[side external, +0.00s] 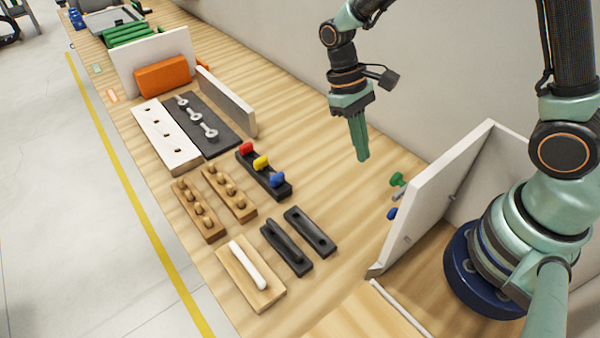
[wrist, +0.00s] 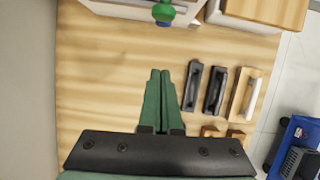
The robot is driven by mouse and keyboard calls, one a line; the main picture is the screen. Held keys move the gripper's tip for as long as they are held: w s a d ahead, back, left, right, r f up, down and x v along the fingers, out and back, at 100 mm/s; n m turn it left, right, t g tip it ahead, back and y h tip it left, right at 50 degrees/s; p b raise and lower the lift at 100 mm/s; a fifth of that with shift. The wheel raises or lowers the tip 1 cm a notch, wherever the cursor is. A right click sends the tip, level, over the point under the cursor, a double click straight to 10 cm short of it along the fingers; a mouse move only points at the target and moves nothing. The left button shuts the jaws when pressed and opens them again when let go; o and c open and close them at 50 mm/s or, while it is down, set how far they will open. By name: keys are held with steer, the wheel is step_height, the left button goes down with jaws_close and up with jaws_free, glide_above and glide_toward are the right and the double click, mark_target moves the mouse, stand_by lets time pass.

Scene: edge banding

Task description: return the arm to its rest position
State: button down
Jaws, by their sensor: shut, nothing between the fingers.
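My gripper (side external: 361,158) is shut and empty, its green fingers pointing down above the wooden table (side external: 330,190). In the wrist view its fingertips (wrist: 160,74) are together with nothing between them. It is raised over a bare part of the table, to the right of the black block with red, yellow and blue knobs (side external: 264,170) in the side view. My arm reaches from the base at the right and bends down at the wrist.
An upright white panel (side external: 435,195) stands between my base and the gripper, with a green knob (side external: 397,179) beside it. Black blocks (side external: 310,231), a wooden block with a white bar (side external: 250,272) and pegged wooden blocks (side external: 198,208) lie toward the front edge. A grey wall rises behind.

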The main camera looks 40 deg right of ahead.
steer(key=s+d+r+t, duration=0.1)
steer(key=d+r+t, duration=0.1)
steer(key=r+t, duration=0.3)
steer(key=s+d+r+t, duration=0.1)
steer(key=r+t, duration=0.4)
steer(key=r, duration=0.7)
steer(key=shift+d+m+y, duration=0.3)
steer(key=shift+d+m, duration=0.1)
steer(key=shift+d, duration=0.3)
